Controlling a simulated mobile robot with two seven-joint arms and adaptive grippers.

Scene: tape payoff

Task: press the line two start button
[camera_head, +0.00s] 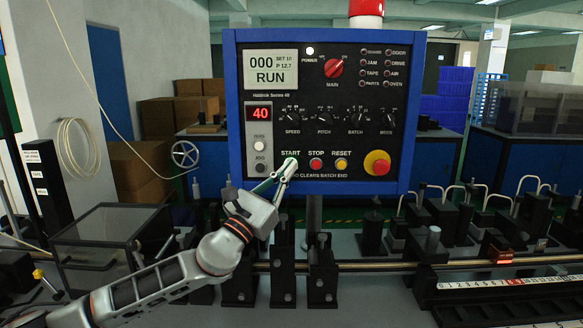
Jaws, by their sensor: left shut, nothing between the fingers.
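A blue-framed control panel (330,80) stands upright in the middle of the view. Its lower row has START, a red STOP button (316,164) and an amber RESET button (341,164). My left gripper (287,166) is shut and empty, with its fingertips at the START position right under that label. They cover most of the button there, and I cannot tell whether they touch it or press it in. The panel's screen (271,68) reads 000 and RUN. I see no line number on the panel. My right gripper is not in view.
A red and yellow knob (377,163) sits right of RESET. A red MAIN switch (334,67) and black dials are higher up. Below the panel, a long rod (380,265) runs through black blocks. A clear-sided box (108,240) stands at left.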

